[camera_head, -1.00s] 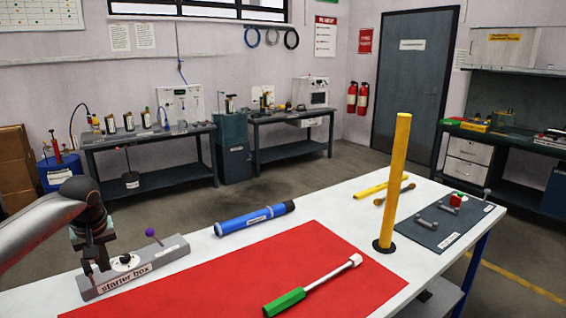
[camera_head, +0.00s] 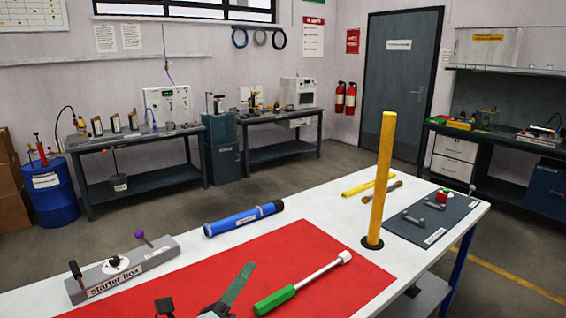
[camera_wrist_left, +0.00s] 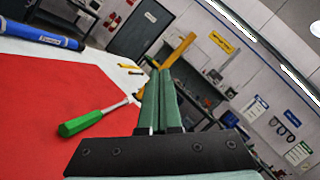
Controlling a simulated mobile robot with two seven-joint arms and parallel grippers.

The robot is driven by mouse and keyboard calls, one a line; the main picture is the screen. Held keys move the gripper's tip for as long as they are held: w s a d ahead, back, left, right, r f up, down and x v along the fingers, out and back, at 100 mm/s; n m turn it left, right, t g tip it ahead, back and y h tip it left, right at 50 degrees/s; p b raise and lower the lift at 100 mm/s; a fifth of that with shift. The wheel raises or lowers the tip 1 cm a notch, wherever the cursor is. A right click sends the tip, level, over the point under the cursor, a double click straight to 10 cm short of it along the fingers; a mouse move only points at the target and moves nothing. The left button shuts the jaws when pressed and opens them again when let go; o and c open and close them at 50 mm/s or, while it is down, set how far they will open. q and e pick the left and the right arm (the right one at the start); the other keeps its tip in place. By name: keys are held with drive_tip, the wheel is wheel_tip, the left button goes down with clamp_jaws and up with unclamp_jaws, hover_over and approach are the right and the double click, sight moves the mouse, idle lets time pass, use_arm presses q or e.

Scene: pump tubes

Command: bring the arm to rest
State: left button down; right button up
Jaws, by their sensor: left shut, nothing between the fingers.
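My left gripper (camera_head: 238,287) shows at the bottom edge of the head view, over the front of the red mat (camera_head: 225,272). Its green fingers (camera_wrist_left: 160,98) are together and empty in the left wrist view. The rest of the left arm is mostly cut off by the frame. The grey starter box (camera_head: 125,272), with a purple-tipped lever (camera_head: 143,238) and a dark upright handle, stands at the table's left, apart from the gripper. My right gripper is not in view.
A green-handled tool (camera_head: 300,283) lies on the mat, right of the gripper. A blue cylinder (camera_head: 243,218) lies behind the mat. A yellow post (camera_head: 381,180) stands upright at the right, near a dark plate (camera_head: 432,222) with bolts.

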use_arm(q)
drive_tip(key=s+a+f+n+g+y, duration=0.3)
drive_tip(key=s+a+f+n+y, duration=0.3)
drive_tip(key=n, duration=0.4)
drive_tip(key=s+a+f+n+g+y, duration=0.35)
drive_tip(key=a+f+n, duration=0.25)
drive_tip(key=f+n, duration=0.35)
drive_tip(key=s+f+n+g, duration=0.1)
drive_tip(key=s+n, duration=0.1)
drive_tip(key=s, duration=0.1)
drive_tip(key=s+a+f+n+g, duration=0.1)
drive_tip(key=s+f+n, duration=0.1)
drive_tip(key=s, duration=0.2)
drive_tip(key=s+f+n+g, duration=0.2)
drive_tip(key=s, duration=0.2)
drive_tip(key=shift+a+f+n+y, duration=0.1)
drive_tip(key=shift+a+n+y, duration=0.15)
drive_tip(key=shift+a, duration=0.15)
drive_tip(key=s+f+n+g+h, duration=0.15)
drive_tip(key=s+n+g, duration=0.25)
drive_tip(key=s, duration=0.7)
drive_tip(key=w+d+f+t+h, duration=0.1)
drive_tip(key=w+d+f+t, duration=0.1)
drive_tip(key=f, duration=0.4)
drive_tip(key=w+d+f+t, duration=0.2)
drive_tip(key=w+f+t, duration=0.1)
drive_tip(key=f, duration=0.2)
drive_tip(key=shift+w+d+f+h, duration=0.15)
drive_tip(key=shift+d+f+h, duration=0.15)
drive_tip(key=shift+f+h, duration=0.05)
